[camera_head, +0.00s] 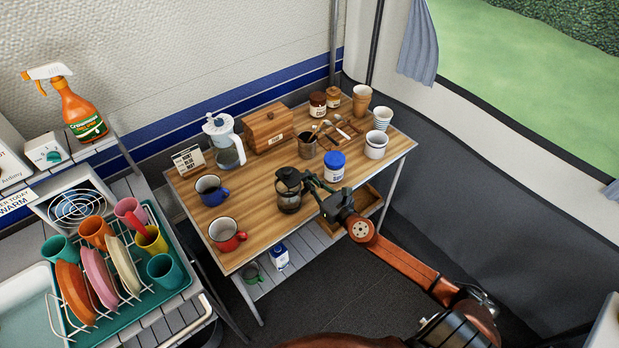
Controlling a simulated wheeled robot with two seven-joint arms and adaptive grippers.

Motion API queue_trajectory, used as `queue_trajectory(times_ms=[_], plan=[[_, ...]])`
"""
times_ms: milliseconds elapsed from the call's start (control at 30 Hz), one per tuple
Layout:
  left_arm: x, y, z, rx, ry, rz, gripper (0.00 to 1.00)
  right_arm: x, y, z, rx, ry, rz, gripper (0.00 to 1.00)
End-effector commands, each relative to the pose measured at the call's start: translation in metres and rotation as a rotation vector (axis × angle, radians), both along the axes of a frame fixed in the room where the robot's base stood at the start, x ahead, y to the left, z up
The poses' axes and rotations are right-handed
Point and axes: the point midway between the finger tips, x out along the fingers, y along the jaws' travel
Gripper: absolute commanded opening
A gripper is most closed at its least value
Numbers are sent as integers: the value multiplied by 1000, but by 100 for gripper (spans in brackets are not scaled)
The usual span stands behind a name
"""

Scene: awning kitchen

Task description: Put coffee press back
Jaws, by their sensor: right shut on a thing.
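The coffee press (289,192) is a small glass jug with a black lid and dark frame. My left gripper is not in view.
A blue mug (211,191) and red mug (226,235) stand left of the press. A blue-lidded jar (334,167) is close to its right. Bare wood lies around the table's middle.

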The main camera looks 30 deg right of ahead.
Motion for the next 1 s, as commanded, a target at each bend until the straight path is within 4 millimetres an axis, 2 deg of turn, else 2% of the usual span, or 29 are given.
queue_trajectory(times_ms=[33, 67, 300, 667, 767, 1000], plan=[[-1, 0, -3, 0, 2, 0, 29, 0, 0, -2, 1, -2, 0, 0], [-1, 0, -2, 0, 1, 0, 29, 0, 0, -2, 0, 1, 0, 10], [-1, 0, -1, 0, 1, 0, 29, 0, 0, -2, 0, 0, 0, 25], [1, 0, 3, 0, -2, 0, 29, 0, 0, 3, 0, -1, 0, 25], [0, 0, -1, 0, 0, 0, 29, -15, -1, -1, 1, 2, 0, 25], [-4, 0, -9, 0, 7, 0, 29, -64, -4, -2, 1, 3, -1, 25]])
